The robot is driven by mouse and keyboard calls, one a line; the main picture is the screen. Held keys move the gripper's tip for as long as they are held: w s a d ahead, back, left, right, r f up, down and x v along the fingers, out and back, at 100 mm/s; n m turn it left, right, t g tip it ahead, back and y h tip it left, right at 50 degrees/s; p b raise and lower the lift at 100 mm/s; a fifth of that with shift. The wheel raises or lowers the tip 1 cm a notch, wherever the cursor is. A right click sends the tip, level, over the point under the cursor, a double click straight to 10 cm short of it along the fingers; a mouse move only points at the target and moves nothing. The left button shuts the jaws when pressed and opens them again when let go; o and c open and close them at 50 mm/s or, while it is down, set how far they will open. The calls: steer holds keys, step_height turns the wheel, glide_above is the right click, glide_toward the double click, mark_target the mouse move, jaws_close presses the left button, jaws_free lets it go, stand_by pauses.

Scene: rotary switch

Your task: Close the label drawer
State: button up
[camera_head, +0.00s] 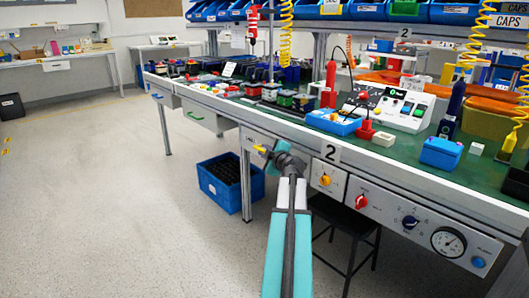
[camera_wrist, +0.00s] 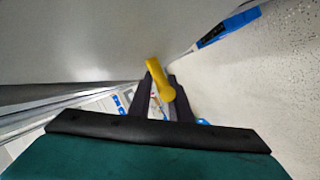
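A grey drawer front (camera_head: 249,137) with a yellow handle (camera_head: 260,149) is set under the near bench edge, in the middle of the head view. No label on it is readable. My gripper (camera_head: 277,154) is just right of the yellow handle. In the wrist view, the two dark fingers (camera_wrist: 160,82) stand apart, with the yellow handle (camera_wrist: 157,75) at their tips. I cannot tell whether they touch it. A pale grey panel (camera_wrist: 80,45) fills the upper left there. How far the yellow-handled drawer stands out is unclear.
A blue crate (camera_head: 218,193) stands on the floor below. Right of my gripper, knobs and a gauge (camera_head: 448,242) line the bench front. A stool (camera_head: 345,218) stands beneath.

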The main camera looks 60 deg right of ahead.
steer(key=shift+s, duration=0.25)
steer(key=shift+v, duration=1.15)
steer(key=p+v, duration=0.1)
steer(key=v, duration=1)
steer(key=shift+a+p, duration=0.2)
steer(key=shift+p, duration=0.1)
